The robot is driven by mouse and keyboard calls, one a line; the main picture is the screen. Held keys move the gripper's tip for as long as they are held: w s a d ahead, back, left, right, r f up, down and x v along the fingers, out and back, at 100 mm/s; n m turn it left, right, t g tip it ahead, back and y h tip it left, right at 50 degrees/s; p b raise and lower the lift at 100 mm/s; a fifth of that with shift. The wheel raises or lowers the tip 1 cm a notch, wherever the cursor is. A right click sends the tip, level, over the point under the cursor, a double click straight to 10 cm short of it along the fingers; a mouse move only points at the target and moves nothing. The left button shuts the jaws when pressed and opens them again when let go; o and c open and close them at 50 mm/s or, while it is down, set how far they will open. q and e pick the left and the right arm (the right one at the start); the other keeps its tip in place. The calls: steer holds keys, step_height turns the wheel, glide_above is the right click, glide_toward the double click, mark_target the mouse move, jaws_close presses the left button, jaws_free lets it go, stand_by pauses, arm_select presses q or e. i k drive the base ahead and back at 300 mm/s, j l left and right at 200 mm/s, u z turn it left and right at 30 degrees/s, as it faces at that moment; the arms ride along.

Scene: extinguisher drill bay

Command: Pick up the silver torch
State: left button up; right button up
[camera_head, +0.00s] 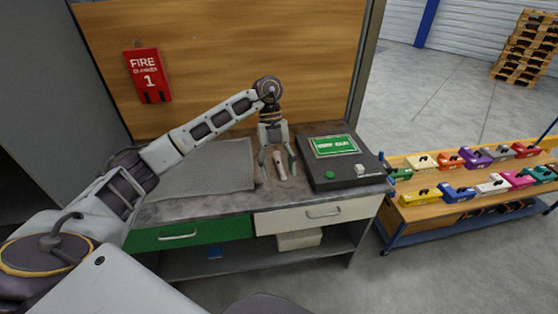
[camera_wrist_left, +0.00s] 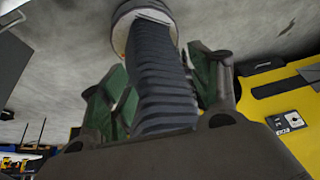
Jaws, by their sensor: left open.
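The silver torch (camera_head: 280,163) is on the grey workbench top, between the fingers of my left gripper (camera_head: 277,168). In the left wrist view the torch (camera_wrist_left: 162,85) shows as a grey ribbed body with a round, lighter end at the top. The green-padded fingers of my left gripper (camera_wrist_left: 155,95) stand open on either side of it, with a gap visible on the right. I cannot tell whether the left finger touches it. The torch's near end is hidden behind the gripper body. My right gripper is not in view.
A black console (camera_head: 343,172) with a green screen stands close right of the gripper. A grey mat (camera_head: 205,168) lies to the left. A red fire sign (camera_head: 148,76) hangs on the wooden back panel (camera_head: 220,55). A cart (camera_head: 450,205) with colourful cases stands at the right.

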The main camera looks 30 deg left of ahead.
mark_target(277, 156)
steer(key=i+j, duration=0.8)
steer(key=i, duration=0.2)
